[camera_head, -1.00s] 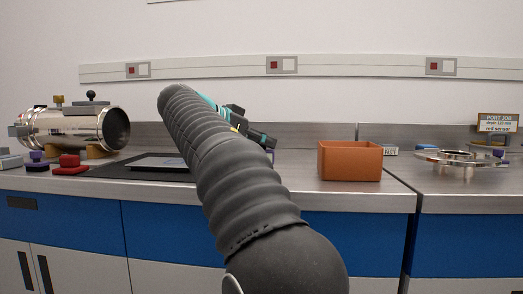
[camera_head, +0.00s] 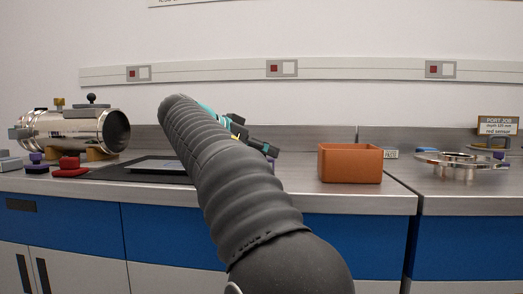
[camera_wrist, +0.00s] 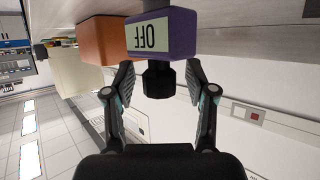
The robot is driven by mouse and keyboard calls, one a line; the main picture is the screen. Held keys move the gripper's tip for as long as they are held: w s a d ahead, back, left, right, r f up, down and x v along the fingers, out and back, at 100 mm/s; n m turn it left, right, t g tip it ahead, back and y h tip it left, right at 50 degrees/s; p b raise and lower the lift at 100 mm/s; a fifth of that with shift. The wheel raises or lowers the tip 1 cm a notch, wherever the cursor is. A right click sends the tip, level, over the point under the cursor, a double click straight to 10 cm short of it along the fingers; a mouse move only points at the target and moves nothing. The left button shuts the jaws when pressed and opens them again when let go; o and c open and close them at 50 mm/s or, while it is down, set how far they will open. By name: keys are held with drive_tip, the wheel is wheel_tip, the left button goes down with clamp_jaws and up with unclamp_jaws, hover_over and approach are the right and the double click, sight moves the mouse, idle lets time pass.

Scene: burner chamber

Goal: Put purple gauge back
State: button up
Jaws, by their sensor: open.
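The purple gauge (camera_wrist: 162,48) shows in the wrist view with a pale display reading "OFF", upside down in the picture. A black knob-like part (camera_wrist: 158,80) sticks out from it towards me, between my two fingers. My gripper (camera_wrist: 160,78) is open, with one finger on each side of that black part and gaps on both sides. In the head view my gripper (camera_head: 258,144) is low over the counter, partly behind my arm. A small purple part of the gauge (camera_head: 271,155) shows at its fingertips; the rest is hidden.
An orange bin (camera_head: 350,165) stands right of my gripper. A dark mat (camera_head: 130,170) lies in front. A steel ring flange (camera_head: 462,162) stands at right.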

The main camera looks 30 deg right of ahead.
drive_tip(key=p+v, duration=0.1)
drive_tip(key=v, duration=1.1)
drive_tip(key=shift+r+p, duration=0.2)
drive_tip(key=shift+p, duration=0.15)
drive_tip(key=s+a+f+n+t+y, duration=0.1)
drive_tip(key=s+f+n+y, duration=0.3)
drive_tip(key=s+f, duration=0.4)
drive_tip(key=s+a+f+n+t+y, duration=0.1)
drive_tip(key=s+f+n+y, duration=0.4)
drive_tip(key=f, duration=1.2)
drive_tip(key=s+a+f+n+t+y, duration=0.1)
drive_tip(key=s+a+f+n+y, duration=0.2)
drive_tip(key=s+f, duration=1)
drive_tip(key=n+y, duration=0.1)
drive_tip(key=n, duration=0.2)
drive_tip(key=shift+a+f+n, duration=0.15)
drive_tip(key=shift+a+n, duration=0.25)
